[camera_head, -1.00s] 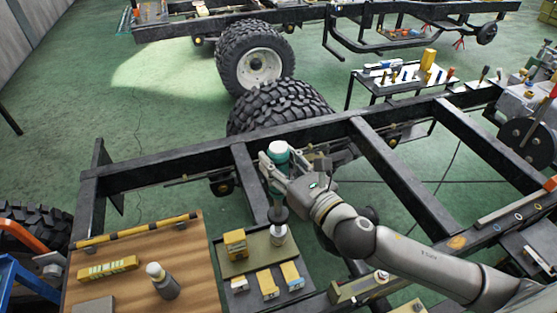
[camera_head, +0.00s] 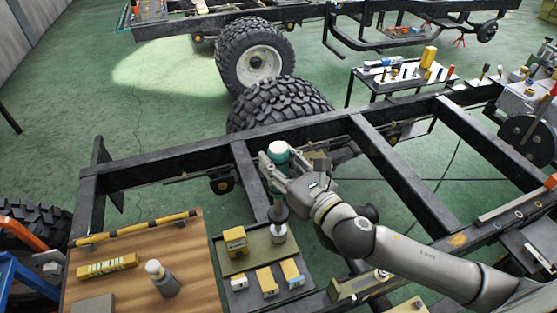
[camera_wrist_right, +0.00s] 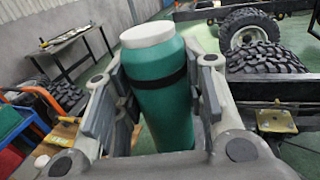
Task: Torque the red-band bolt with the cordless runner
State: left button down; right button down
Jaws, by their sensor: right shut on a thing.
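The cordless runner appears to be the teal cylinder with a white cap and a black band (camera_wrist_right: 160,85); in the head view its teal upper part (camera_head: 278,152) stands upright. My right gripper (camera_head: 272,170) is shut around its body, with finger pads on both sides in the wrist view. A dark narrower part (camera_head: 278,213) shows below the fingers, above a grey cylindrical piece (camera_head: 278,234) at the olive tray; I cannot tell whether they touch. I cannot make out a red-band bolt. My left gripper is not in view.
The olive tray (camera_head: 262,243) has several yellow blocks (camera_head: 235,241) nearby. A wooden board (camera_head: 130,255) at left carries a yellow bar and a grey, white-topped cylinder (camera_head: 161,278). Black chassis rails (camera_head: 400,170) run around the gripper. A tyre (camera_head: 280,103) stands behind.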

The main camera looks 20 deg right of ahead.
jog(key=shift+s+f+b, duration=0.1)
jog(key=shift+f+b, duration=0.45)
jog(key=shift+f, duration=0.05)
dwell(1.0)
jog(key=shift+f, duration=0.25)
dwell(0.7)
jog(key=shift+p, duration=0.65)
dwell(0.6)
jog(key=shift+r, duration=0.25)
jog(key=shift+r+p, duration=0.15)
jog(key=shift+p, duration=0.2)
jog(key=shift+r+p, duration=0.95)
jog(key=shift+r, duration=0.15)
jog(key=shift+r+p, duration=0.45)
jog(key=shift+p, duration=0.05)
